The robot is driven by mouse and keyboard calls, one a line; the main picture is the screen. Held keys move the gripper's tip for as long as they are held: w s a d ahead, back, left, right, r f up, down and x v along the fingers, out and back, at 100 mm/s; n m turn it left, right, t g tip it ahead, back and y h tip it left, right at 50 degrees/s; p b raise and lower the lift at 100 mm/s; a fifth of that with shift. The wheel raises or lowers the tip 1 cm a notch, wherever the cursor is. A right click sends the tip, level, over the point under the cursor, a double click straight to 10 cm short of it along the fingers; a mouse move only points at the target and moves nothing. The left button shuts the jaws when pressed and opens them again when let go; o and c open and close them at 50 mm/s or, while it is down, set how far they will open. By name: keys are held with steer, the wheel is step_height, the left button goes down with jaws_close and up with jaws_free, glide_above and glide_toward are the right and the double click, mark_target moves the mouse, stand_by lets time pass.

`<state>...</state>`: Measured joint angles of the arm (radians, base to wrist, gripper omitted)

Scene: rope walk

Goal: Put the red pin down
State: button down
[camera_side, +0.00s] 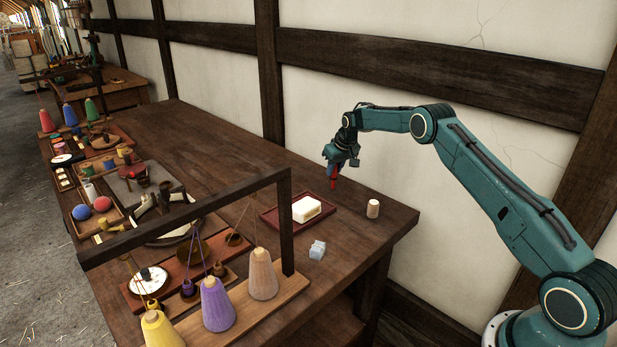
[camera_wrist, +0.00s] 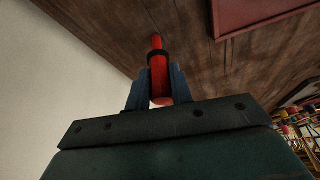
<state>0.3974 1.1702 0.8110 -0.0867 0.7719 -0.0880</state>
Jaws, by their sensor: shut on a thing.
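The red pin (camera_side: 334,182) hangs upright from my gripper (camera_side: 336,165), toward the back right of the wooden table. In the side view it shows in front of the wall, beyond the dark red tray. In the wrist view the red pin (camera_wrist: 157,55) sits between the two blue fingers of my gripper (camera_wrist: 158,82), with a dark band around it. My gripper is shut on the pin. I cannot tell whether the pin's tip touches the table.
The back table (camera_side: 215,135) is clear.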

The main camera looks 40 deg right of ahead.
steer(key=shift+f, duration=0.2)
steer(key=c, duration=1.2)
jaws_free()
steer(key=shift+c, duration=0.2)
steer(key=shift+r, duration=0.1)
steer(key=v, duration=1.2)
steer(key=shift+s, duration=0.1)
